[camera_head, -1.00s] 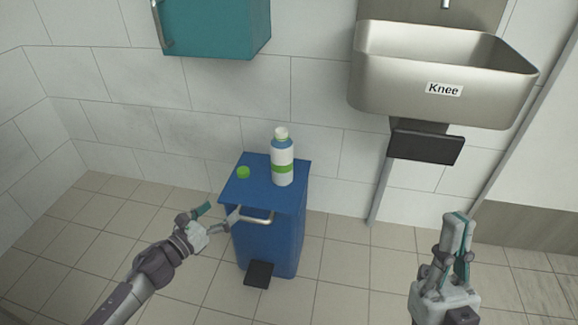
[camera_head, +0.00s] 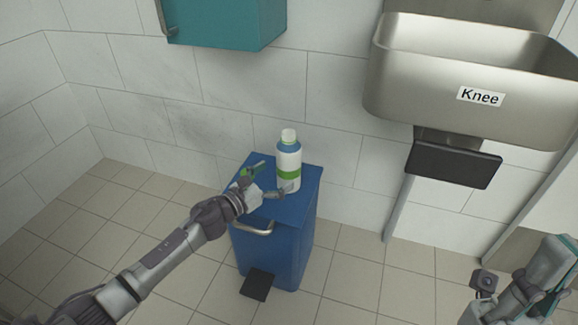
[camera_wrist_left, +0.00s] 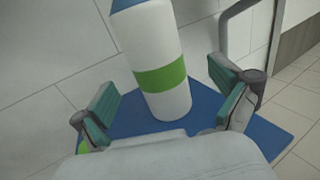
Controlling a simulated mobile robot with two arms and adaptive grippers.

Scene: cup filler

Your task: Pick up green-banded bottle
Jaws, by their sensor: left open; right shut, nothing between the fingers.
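The green-banded bottle (camera_head: 288,163) is white and blue with a pale cap and stands upright on the blue bin's lid (camera_head: 308,190). In the left wrist view the bottle (camera_wrist_left: 158,62) stands just ahead, between the open fingers, with its top cut off by the frame. My left gripper (camera_head: 272,176) is open at the bottle's near left side, with space between each finger and the bottle. In the left wrist view the left gripper (camera_wrist_left: 165,105) has teal pads. My right gripper (camera_head: 562,275) is shut and empty at the lower right, away from the bin.
A green round item (camera_head: 243,181) on the lid is partly hidden behind my left gripper. A steel sink (camera_head: 470,75) marked "Knee" with a dark pad (camera_head: 452,165) is at the right. A teal wall cabinet (camera_head: 228,22) hangs above the bin. Tiled floor is clear around it.

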